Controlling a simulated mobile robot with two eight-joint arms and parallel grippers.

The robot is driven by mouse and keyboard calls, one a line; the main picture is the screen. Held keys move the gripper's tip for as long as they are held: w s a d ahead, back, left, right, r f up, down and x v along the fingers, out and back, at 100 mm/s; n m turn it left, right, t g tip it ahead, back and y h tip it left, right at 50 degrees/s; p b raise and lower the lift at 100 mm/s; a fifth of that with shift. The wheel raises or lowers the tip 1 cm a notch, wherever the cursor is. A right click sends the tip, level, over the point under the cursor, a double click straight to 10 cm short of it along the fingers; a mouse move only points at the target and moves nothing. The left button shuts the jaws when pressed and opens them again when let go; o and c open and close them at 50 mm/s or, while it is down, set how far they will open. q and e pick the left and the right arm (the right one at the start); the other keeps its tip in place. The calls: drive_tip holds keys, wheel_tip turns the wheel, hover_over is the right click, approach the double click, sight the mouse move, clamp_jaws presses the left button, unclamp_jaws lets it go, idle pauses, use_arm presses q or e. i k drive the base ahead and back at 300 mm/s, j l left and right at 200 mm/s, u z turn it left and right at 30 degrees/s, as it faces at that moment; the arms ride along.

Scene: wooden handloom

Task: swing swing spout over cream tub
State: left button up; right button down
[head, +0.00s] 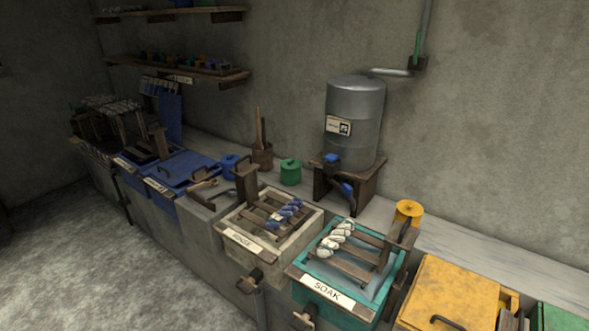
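The cream tub (241,242) has a label on its front that seems to read RINSE. It has wooden slats across its top, with a blue-and-white twisted skein on them. Behind it, a grey metal tank (355,110) stands on a dark wooden stand (367,187). A blue handle (331,158) is at the tank's base. A blue piece below it, apparently the swing spout (347,189), is partly hidden by the stand. It looks to be behind the gap between the cream and teal tubs; its exact direction is unclear. Neither of my grippers is in view.
The teal tub (329,309), labelled SOAK, is right of the cream one and holds a white skein. A yellow lidded tub (452,290) is further right. Blue vats (186,166) are left. A green canister (290,172) stands behind the cream tub. Open floor is at lower left.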

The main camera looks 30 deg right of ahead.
sight(346, 190)
drive_tip(key=z, duration=1.55)
